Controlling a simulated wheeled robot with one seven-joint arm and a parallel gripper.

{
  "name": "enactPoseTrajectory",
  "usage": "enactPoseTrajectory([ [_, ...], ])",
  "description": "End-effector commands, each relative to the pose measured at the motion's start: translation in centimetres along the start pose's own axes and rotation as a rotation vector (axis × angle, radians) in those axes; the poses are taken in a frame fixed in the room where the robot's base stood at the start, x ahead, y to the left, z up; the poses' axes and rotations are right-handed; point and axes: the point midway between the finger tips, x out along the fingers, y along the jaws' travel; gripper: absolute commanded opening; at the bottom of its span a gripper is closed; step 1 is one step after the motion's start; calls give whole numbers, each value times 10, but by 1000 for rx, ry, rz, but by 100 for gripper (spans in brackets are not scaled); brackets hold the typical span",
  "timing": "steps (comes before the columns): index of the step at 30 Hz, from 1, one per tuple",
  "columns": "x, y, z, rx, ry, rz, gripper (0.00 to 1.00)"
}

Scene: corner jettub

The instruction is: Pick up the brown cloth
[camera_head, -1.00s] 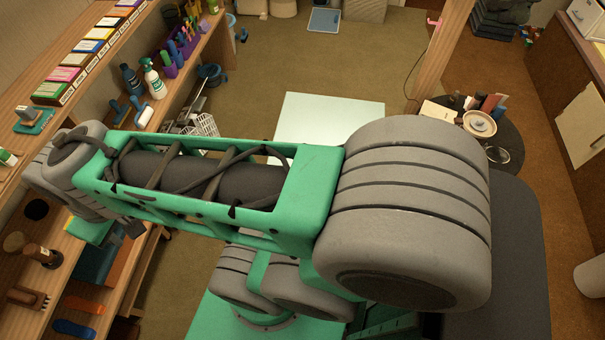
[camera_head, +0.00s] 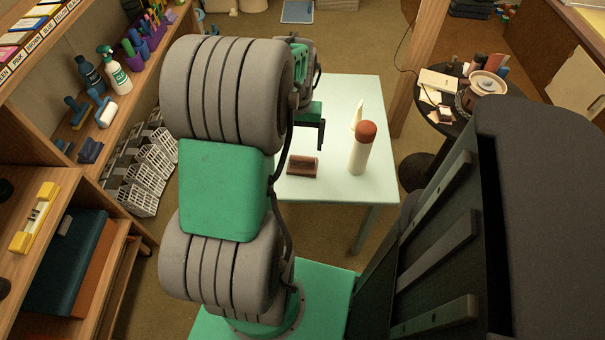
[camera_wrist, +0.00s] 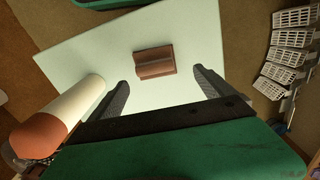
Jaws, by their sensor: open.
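The brown cloth (camera_head: 302,166) looks like a small, folded, dark brown block lying flat on the pale table. In the wrist view the cloth (camera_wrist: 154,62) lies ahead of the fingertips, roughly centred between them. My gripper (camera_head: 312,134) is above the table, just beyond and above the cloth in the head view, partly hidden by my arm. In the wrist view my gripper (camera_wrist: 158,82) has its two dark fingers wide apart with nothing between them. It does not touch the cloth.
A cream bottle with a red-brown cap (camera_head: 361,150) stands right of the cloth, with a thin pale pointed object (camera_head: 357,115) behind it. The pale table (camera_head: 335,90) is otherwise mostly clear. Shelves and grey baskets (camera_head: 145,170) stand left; a cluttered round black table (camera_head: 432,110) stands right.

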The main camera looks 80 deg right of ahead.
Motion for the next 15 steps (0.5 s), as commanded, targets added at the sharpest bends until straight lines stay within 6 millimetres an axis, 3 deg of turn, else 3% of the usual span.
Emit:
enactPoseTrajectory([
  [2, 12, 9, -1, 21, -5, -1, 93],
  [10, 45, 10, 0, 20, -6, 0, 93],
  [15, 76, 12, 0, 19, -6, 0, 93],
])
